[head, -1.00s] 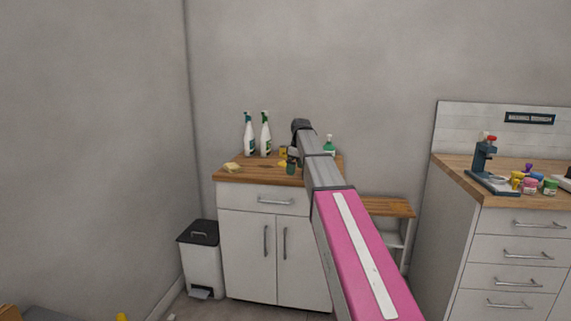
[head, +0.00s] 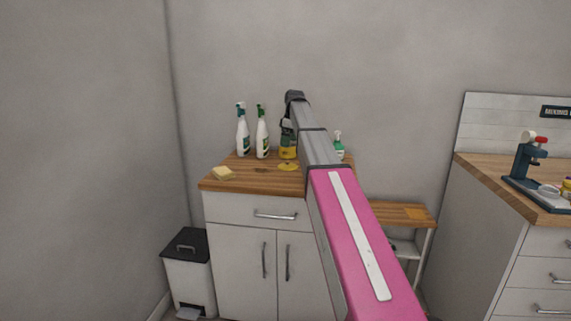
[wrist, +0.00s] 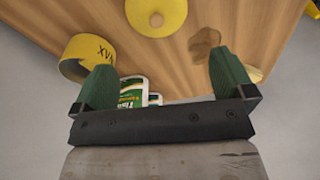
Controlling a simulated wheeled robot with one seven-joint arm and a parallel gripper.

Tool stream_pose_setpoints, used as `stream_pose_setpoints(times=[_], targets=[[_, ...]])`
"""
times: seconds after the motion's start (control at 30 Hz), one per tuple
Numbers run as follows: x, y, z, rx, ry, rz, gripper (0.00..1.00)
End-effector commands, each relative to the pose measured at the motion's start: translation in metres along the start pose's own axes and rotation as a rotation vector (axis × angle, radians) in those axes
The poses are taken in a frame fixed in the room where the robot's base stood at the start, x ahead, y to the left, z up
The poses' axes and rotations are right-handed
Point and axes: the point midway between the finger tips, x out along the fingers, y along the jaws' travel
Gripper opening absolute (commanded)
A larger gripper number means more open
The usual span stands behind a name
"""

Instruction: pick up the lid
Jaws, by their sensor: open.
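The lid (head: 288,167) is a flat yellow disc lying on the wooden counter top. In the wrist view the lid (wrist: 156,15) shows a tan knob at its centre and is cut by the top edge. A yellow jar (wrist: 88,55) with dark lettering stands beside my left finger; the head view shows the jar (head: 288,153) behind the lid. My gripper (wrist: 164,75) is open, with green fingers and nothing between them. In the head view my gripper (head: 287,132) is above the counter, partly hidden by my arm.
Two white spray bottles (head: 242,135) (head: 262,137) stand left of the jar. A sponge (head: 223,173) lies at the counter's left. A green spray bottle (head: 339,147) stands right, partly behind my arm. A pedal bin (head: 188,268) stands beside the cabinet.

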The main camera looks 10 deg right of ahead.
Motion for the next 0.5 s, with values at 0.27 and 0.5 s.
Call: stream_pose_setpoints(times=[0.27,0.5], targets=[[0.024,-0.001,0.001,0.0,-0.001,-0.001,1.0],[0.055,0.0,0.0,0.0,-0.001,-0.001,1.0]])
